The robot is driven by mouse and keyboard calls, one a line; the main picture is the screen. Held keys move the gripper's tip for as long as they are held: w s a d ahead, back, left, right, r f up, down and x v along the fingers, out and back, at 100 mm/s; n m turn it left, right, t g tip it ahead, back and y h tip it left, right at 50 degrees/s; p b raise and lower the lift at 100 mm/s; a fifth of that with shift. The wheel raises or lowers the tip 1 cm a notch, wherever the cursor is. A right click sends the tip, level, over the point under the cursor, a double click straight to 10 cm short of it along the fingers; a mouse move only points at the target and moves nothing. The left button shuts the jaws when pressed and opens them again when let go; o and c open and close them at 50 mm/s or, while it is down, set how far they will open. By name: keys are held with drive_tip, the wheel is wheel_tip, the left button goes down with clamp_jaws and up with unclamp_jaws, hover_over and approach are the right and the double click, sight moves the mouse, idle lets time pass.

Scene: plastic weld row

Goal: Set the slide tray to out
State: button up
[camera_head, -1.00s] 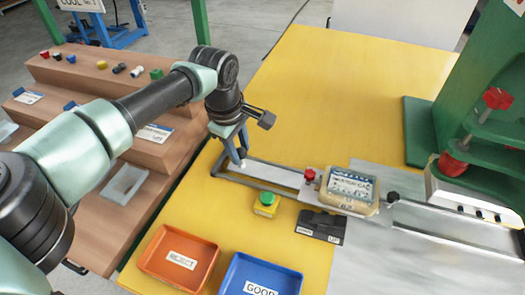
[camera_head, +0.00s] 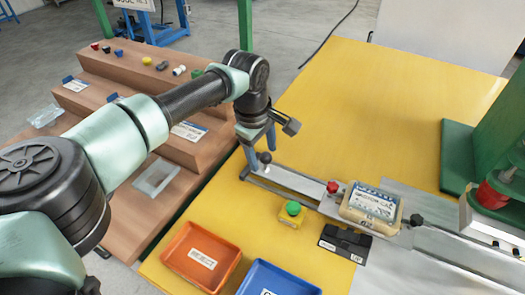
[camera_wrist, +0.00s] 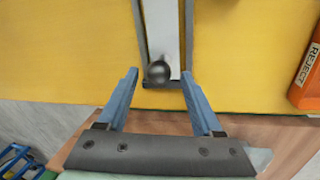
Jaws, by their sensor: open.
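The slide tray is a pale metal strip (camera_head: 291,179) in a grey rail frame on the yellow table. It also shows in the wrist view (camera_wrist: 163,30). A round knob (camera_wrist: 159,72) stands at its near end, close to the rail's end bar. A tan labelled case (camera_head: 371,203) sits farther along the slide, beside a red knob (camera_head: 333,187). My gripper (camera_head: 262,160) points down at the rail's left end. In the wrist view its open blue fingers (camera_wrist: 160,75) lie either side of the round knob, with gaps showing. Finger height against the knob is hard to tell.
A yellow box with a green button (camera_head: 291,211) and a black block (camera_head: 344,243) stand in front of the rail. An orange REJECT tray (camera_head: 201,256) and a blue tray (camera_head: 278,281) are nearer. The green press (camera_head: 497,175) is at right. Yellow table behind is clear.

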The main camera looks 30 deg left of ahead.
wheel_tip(320, 180, up, 13)
drive_tip(key=s+p, duration=0.2)
drive_tip(key=shift+s+a, duration=0.2)
drive_tip(key=shift+f, duration=0.15)
idle(0.4)
